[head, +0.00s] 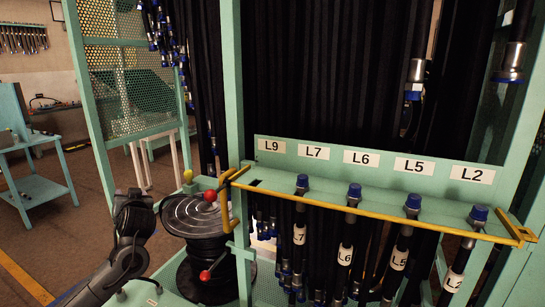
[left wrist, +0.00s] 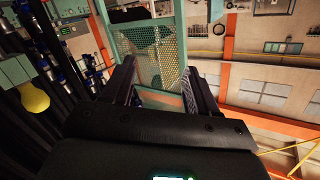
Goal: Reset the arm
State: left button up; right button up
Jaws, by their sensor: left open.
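My left arm comes in at the lower left of the head view, and its dark end (head: 133,212) stands beside a black reel, left of the hose rack. The fingertips are not clear there. In the left wrist view, my left gripper (left wrist: 158,78) is open, with its two fingers apart and nothing between them. The green hose rack (head: 380,175) holds blue-capped hoses in its slots: L7 (head: 300,236), L6 (head: 346,254), L5 (head: 399,258) and L2 (head: 455,281). No capped hose shows at the L9 label (head: 271,146). My right gripper is not in view.
A yellow bar (head: 375,214) runs along the rack front. Red ball handles (head: 210,196) stick out by the black reel (head: 190,214). Hoses hang at the upper right (head: 417,70). A green side table (head: 35,150) stands far left. A yellow knob (left wrist: 33,97) shows in the left wrist view.

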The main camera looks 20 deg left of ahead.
pick_arm(q)
jog(key=s+d+f+m+h, duration=0.25)
jog(key=d+f, duration=0.25)
jog(key=f, duration=0.3)
jog(key=s+d+f+m+h, duration=0.1)
jog(key=s+d+f+m, duration=0.3)
jog(key=f, duration=0.4)
jog(key=s+d+f+m+h, duration=0.2)
jog(key=s+d+f, duration=0.1)
jog(key=d+f, duration=0.4)
jog(key=s+d+f+m+g+h, duration=0.2)
jog(key=s+d+f+m, duration=0.3)
jog(key=s, duration=0.7)
jog(key=s+d+f+m+g+h, duration=0.1)
jog(key=s+d+f+m+g, duration=0.15)
jog(key=s+d+f, duration=0.6)
jog(key=s+d+f+n+g+h, duration=0.1)
jog(key=s+d+n+h, duration=0.15)
jog(key=d, duration=0.45)
jog(key=s+d+n+h, duration=0.2)
jog(key=d+n+h, duration=0.15)
jog(key=d, duration=0.25)
notch_tip(320, 180, up, 44)
jog(key=p, duration=4.4)
jog(key=shift+s+r+p, duration=0.15)
jog(key=shift+s+p, duration=0.05)
jog(key=shift+p, duration=0.15)
jog(key=shift+d, duration=0.1)
